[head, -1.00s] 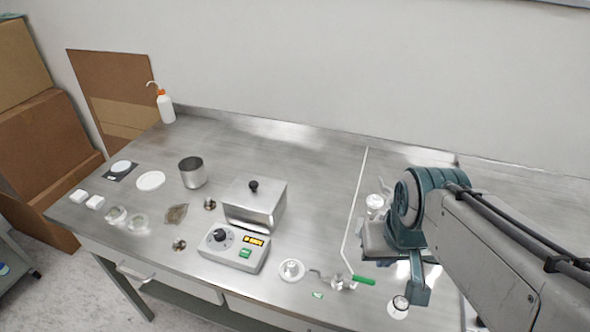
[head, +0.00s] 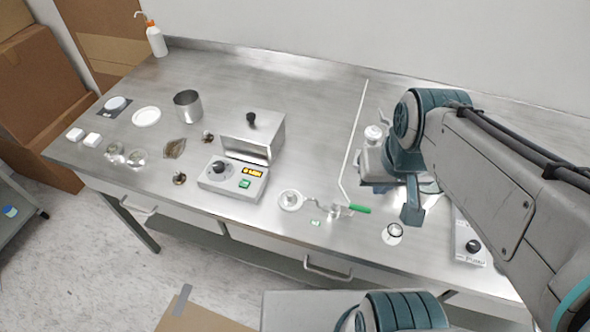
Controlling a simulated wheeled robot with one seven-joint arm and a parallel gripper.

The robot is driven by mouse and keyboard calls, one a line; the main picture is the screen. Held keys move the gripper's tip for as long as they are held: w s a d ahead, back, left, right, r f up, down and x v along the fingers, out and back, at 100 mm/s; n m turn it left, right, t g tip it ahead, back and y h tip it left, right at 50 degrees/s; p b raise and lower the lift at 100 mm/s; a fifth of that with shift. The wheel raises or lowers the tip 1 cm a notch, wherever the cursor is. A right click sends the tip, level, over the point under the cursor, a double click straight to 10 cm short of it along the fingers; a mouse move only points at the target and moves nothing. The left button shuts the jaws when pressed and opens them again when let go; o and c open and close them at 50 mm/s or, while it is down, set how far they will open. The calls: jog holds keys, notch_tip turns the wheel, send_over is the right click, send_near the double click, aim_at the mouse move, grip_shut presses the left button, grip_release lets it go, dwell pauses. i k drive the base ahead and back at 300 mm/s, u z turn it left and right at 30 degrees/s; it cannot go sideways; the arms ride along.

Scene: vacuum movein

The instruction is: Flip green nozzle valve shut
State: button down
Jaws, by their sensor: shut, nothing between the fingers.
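The green valve handle (head: 358,209) is a short lever on a small metal nozzle valve (head: 337,211) near the table's front edge. The handle points right in the head view. A thin white tube (head: 355,135) runs from the back of the table down towards the valve. My gripper (head: 411,214) hangs just right of the green handle, with a visible gap in the picture. It appears shut and empty. The wrist partly hides its grey body, and its height above the table is hard to judge.
A grey control box with an orange display (head: 234,180) and a white round fitting (head: 290,200) stand left of the valve. A small round cup (head: 392,233) sits below my gripper in the picture. Another knobbed box (head: 470,240) is at right. The table's back middle is clear.

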aim_at(337, 202)
jog(key=z, duration=0.95)
jog(key=k, duration=1.2)
jog(key=u, duration=0.9)
jog(key=i, duration=0.5)
